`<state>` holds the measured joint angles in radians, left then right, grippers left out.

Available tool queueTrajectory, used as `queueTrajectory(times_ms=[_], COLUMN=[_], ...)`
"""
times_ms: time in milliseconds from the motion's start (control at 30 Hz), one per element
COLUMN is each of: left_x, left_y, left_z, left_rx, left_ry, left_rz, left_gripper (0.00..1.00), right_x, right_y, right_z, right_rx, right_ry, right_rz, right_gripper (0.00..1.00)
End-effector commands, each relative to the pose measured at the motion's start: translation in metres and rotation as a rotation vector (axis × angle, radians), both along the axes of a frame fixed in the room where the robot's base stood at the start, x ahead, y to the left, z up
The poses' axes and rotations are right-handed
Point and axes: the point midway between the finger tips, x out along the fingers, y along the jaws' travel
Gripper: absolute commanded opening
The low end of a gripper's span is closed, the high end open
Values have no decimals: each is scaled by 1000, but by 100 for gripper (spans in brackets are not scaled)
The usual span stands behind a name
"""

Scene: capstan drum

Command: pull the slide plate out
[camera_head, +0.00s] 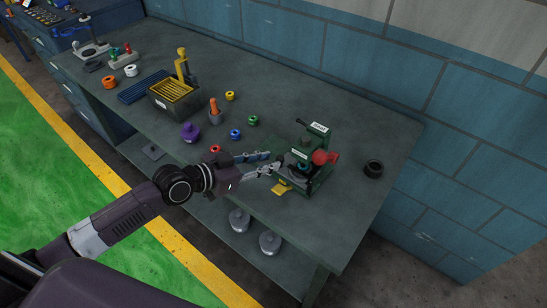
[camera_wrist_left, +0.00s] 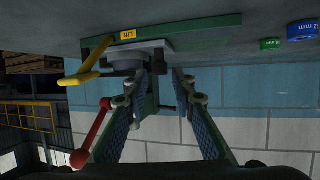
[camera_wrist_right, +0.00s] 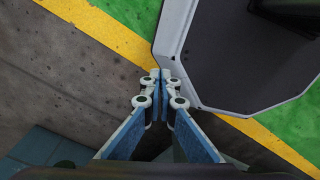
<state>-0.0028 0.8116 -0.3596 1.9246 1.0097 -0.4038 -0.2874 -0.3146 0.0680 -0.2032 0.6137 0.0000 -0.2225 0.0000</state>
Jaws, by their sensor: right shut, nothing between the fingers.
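The green machine (camera_head: 318,172) stands near the bench's front edge, with a white-labelled top and a red knob (camera_head: 325,157). A yellow tab (camera_head: 281,187) sticks out low at its front; I cannot tell whether it belongs to the slide plate. In the left wrist view a yellow bent piece (camera_wrist_left: 92,62) lies left of the fingers, by a green plate (camera_wrist_left: 205,30) with a yellow label. My left gripper (camera_head: 273,161) is open at the machine's left side, its fingertips (camera_wrist_left: 163,80) apart, near a grey round part (camera_wrist_left: 125,61). My right gripper (camera_wrist_right: 161,75) is shut and empty above the floor.
Green (camera_head: 253,120), blue (camera_head: 235,134) and red (camera_head: 215,149) rings lie on the bench left of the machine. A purple piece (camera_head: 190,132) and a slotted box (camera_head: 175,97) stand farther left. A black ring (camera_head: 373,168) lies right. Bench around the black ring is clear.

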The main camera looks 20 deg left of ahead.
Motion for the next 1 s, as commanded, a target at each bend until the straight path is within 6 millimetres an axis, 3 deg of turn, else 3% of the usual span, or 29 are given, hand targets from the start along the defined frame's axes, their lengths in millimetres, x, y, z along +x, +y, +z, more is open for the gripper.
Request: queueTrajectory(times_ms=[200,500,733,1000], left_x=[17,19,19,19], left_y=[-12,-13,-13,-13], left_z=[-8,-10,-10,-10], left_rx=[-1,1,1,1], left_ry=[1,1,1,1], left_rz=[0,0,1,1], left_gripper=[24,24,1,0], right_x=[10,25,21,15], right_y=[-3,-11,-12,-12], right_z=[5,6,6,5], right_rx=[-4,-12,-13,-13], right_ry=[-13,-35,-29,-21], right_rz=[3,0,0,0], right_gripper=[0,0,0,0])
